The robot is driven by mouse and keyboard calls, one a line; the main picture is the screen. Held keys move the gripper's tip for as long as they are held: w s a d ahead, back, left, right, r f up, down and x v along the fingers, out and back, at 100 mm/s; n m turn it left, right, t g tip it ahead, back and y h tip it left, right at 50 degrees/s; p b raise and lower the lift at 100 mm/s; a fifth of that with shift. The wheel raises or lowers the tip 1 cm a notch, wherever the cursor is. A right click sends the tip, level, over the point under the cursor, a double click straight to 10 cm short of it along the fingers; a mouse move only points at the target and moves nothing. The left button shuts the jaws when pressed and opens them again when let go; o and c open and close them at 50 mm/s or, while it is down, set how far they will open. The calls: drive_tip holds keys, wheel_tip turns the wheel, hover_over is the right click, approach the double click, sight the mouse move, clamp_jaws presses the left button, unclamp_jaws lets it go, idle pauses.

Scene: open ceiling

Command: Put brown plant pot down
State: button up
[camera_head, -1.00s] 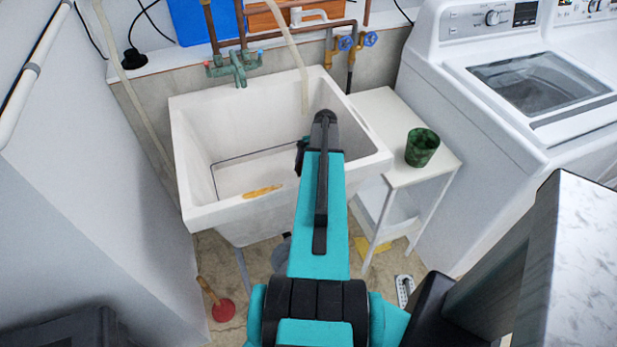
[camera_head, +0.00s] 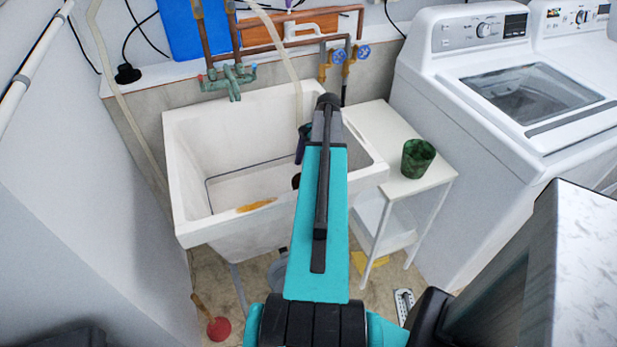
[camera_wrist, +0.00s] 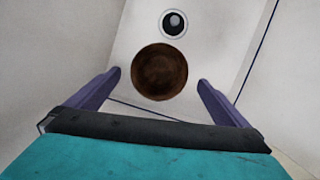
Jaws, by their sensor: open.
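The brown plant pot (camera_wrist: 160,72) is a dark brown round shape on the pale floor of the sink, seen from above in the wrist view. It lies beyond and between the two spread fingers of my gripper (camera_wrist: 158,82), with a visible gap on each side. In the head view my arm hides most of the gripper and the pot. A dark patch (camera_head: 296,181) shows beside the arm inside the white sink (camera_head: 190,226); I cannot tell what it is.
A round drain (camera_wrist: 174,23) is just past the pot. An orange-yellow item (camera_head: 256,205) lies near the sink's front. A green pot (camera_head: 418,158) stands on a white side table (camera_head: 375,125) to the right. A washing machine (camera_head: 500,120) is farther right. Taps (camera_head: 231,80) overhang the sink's back.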

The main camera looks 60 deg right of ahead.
drive_tip(key=shift+v, duration=0.95)
